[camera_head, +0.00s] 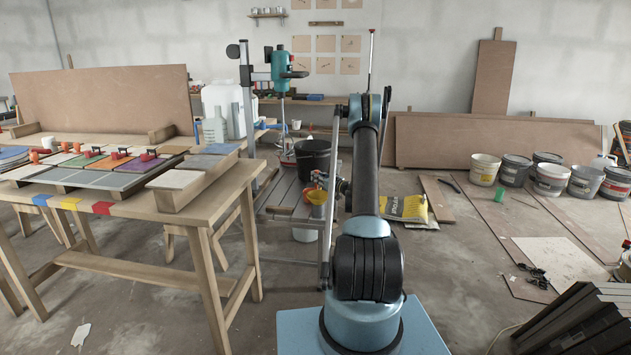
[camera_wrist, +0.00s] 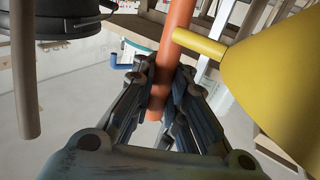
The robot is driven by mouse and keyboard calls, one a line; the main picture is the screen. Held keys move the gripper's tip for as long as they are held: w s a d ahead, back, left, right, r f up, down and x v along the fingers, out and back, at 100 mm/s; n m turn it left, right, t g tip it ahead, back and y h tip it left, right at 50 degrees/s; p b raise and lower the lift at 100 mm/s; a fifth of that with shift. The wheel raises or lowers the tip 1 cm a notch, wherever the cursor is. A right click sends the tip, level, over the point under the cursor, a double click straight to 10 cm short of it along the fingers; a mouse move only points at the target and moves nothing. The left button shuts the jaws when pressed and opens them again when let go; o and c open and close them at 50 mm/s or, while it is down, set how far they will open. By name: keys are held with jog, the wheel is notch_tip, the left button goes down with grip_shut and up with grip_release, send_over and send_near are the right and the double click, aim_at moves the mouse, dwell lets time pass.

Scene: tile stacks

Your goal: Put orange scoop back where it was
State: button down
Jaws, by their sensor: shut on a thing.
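My gripper (camera_wrist: 160,95) is shut on an orange rod (camera_wrist: 174,45), which looks like the handle of the orange scoop. The rod stands nearly upright between the fingers in the wrist view. A large yellow cup-shaped part (camera_wrist: 280,75) is close on the right, and its yellow stub meets or overlaps the rod. I cannot tell whether the two are joined. In the head view my gripper (camera_head: 322,182) is small, beside the black bucket, with the yellow part (camera_head: 317,197) just below it. The rod is hard to make out there.
A black bucket (camera_head: 313,158) stands on a grey slatted bench (camera_head: 285,190), close to my gripper. A wooden table (camera_head: 130,205) with tiles is at left. Paint buckets (camera_head: 551,180) stand on the floor at right.

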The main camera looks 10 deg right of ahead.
jog(key=shift+f, duration=0.15)
jog(key=c, duration=1.6)
grip_release()
